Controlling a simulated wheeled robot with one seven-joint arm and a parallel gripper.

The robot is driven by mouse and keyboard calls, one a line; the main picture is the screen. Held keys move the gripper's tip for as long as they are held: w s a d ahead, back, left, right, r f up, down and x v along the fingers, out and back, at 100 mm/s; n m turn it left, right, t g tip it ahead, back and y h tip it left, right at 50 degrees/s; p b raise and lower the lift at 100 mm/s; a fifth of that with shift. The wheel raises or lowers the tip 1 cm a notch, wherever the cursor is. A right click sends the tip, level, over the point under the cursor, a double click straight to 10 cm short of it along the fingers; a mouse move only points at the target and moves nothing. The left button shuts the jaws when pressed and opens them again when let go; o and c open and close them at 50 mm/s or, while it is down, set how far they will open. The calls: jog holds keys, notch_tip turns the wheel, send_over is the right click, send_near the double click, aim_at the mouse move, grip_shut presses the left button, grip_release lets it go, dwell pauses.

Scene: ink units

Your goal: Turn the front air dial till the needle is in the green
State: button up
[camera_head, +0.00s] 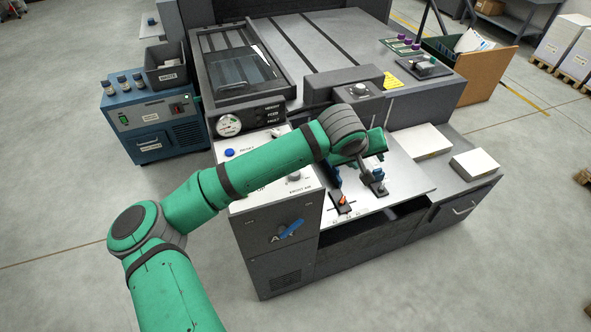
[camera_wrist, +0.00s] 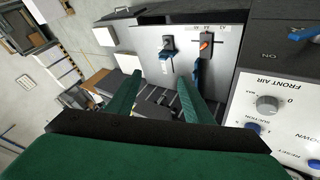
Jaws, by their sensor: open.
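The front air dial (camera_wrist: 267,104) is a round grey knob on a white panel, labelled FRONT AIR in the wrist view. In the head view the dial (camera_head: 294,177) shows just below my green arm. A round gauge (camera_head: 228,124) with a white face stands at the panel's back edge; its needle is too small to read. My gripper (camera_head: 372,168) is to the right of the dial and apart from it, over the feed table. In the wrist view its two green fingers (camera_wrist: 160,85) are spread with nothing between them.
The feed table (camera_head: 408,180) carries an orange-tipped slider (camera_head: 341,200) and blue parts near my gripper. A blue button (camera_head: 229,152) sits on the panel. A dark box with another knob (camera_head: 360,88) stands behind my wrist. White paper stacks (camera_head: 425,141) lie at right.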

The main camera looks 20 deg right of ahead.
jog(key=w+a+n+y, duration=0.2)
jog(key=w+a+y, duration=0.15)
jog(key=a, duration=0.45)
jog(key=w+a+n+y, duration=0.1)
jog(key=w+a+y, duration=0.25)
jog(key=a, duration=0.45)
jog(key=shift+t, duration=0.5)
jog(key=x, duration=0.9)
jog(key=shift+s+a+f, duration=0.1)
jog(key=shift+s+f, duration=0.15)
jog(key=shift+f, duration=0.3)
jog(key=shift+c, duration=0.6)
jog(key=c, duration=0.9)
